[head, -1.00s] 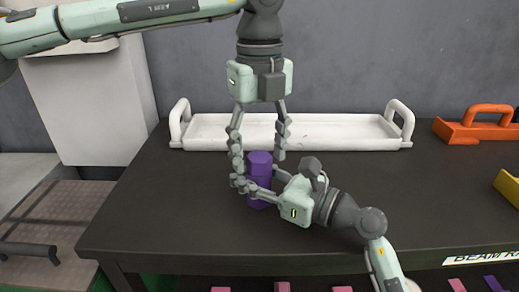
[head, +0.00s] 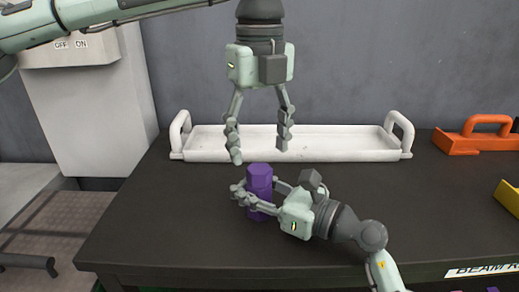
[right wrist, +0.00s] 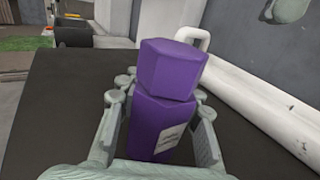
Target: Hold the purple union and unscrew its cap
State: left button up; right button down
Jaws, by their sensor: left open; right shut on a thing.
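The purple union stands upright on the dark table, its hexagonal cap (head: 260,174) on top of its body (head: 257,215). In the right wrist view the cap (right wrist: 170,68) sits on the body (right wrist: 155,115), turned a little relative to it; a pale label shows on the body. My right gripper (head: 257,194) is shut on the body from the right, one finger on each side. My left gripper (head: 260,152) is open and empty, pointing down just above and behind the cap, its fingers apart and clear of it.
A white tray (head: 290,155) with raised handles lies along the back of the table (head: 150,225). An orange handled piece (head: 475,142) stands at the back right, and a yellow piece (head: 508,197) at the right edge. The table left of the union is clear.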

aim_at(259, 168)
pick_arm(q)
jog(key=m, duration=0.5)
jog(key=shift+m, duration=0.4)
jog(key=m, duration=1.8)
jog(key=shift+f, duration=0.1)
jog(key=shift+f, duration=1.95)
